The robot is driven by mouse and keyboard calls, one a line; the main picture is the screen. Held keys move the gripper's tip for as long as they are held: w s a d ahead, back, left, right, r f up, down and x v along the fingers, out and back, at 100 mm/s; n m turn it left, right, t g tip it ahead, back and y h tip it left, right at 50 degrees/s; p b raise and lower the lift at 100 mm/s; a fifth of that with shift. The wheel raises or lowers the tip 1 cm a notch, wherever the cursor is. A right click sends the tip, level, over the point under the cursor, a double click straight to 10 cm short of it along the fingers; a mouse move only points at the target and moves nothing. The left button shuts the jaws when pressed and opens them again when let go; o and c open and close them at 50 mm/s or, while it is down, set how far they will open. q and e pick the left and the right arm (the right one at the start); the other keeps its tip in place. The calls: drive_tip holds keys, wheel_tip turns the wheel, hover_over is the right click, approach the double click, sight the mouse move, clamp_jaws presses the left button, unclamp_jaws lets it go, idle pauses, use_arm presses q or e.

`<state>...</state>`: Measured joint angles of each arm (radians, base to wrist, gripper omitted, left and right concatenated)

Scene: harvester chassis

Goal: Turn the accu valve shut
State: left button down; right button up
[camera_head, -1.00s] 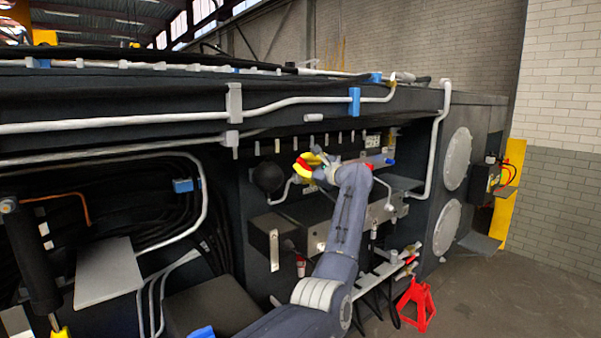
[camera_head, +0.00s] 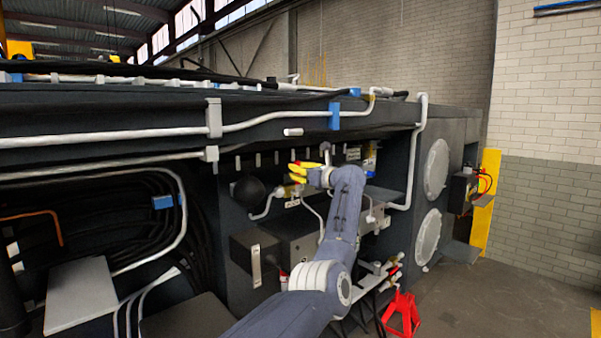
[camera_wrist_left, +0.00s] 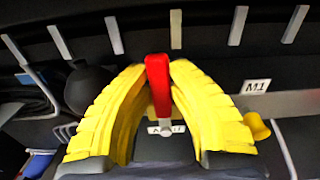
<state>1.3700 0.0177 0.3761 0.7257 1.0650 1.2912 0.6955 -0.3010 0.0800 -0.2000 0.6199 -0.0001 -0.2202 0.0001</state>
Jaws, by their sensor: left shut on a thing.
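The red valve handle (camera_wrist_left: 158,85) stands upright between the yellow fingers of my left gripper (camera_wrist_left: 158,68) in the left wrist view. The fingers are closed on it from both sides near their tips. A small white label (camera_wrist_left: 166,129), partly covered, shows below the handle; its letters are hard to read. In the head view my left gripper (camera_head: 296,172) is at the recessed panel, with its yellow fingers pointing left and a little red (camera_head: 308,164) showing beside them. The valve body is mostly hidden by the gripper. My right gripper is not in view.
A black ball-shaped part (camera_head: 249,190) sits left of the gripper. A yellow knob (camera_wrist_left: 257,126) and an M1 label (camera_wrist_left: 256,87) are to the right. Several pale pins hang above. A dark box (camera_head: 255,255) juts out below, and a red stand (camera_head: 401,312) is on the floor.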

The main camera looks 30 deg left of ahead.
use_arm(q)
drive_tip(key=shift+w+r, duration=0.1)
idle(0.5)
drive_tip(key=c, duration=1.3)
unclamp_jaws()
drive_tip(key=shift+o, duration=0.2)
drive_tip(key=v, duration=1.2)
drive_tip(key=shift+m, duration=0.3)
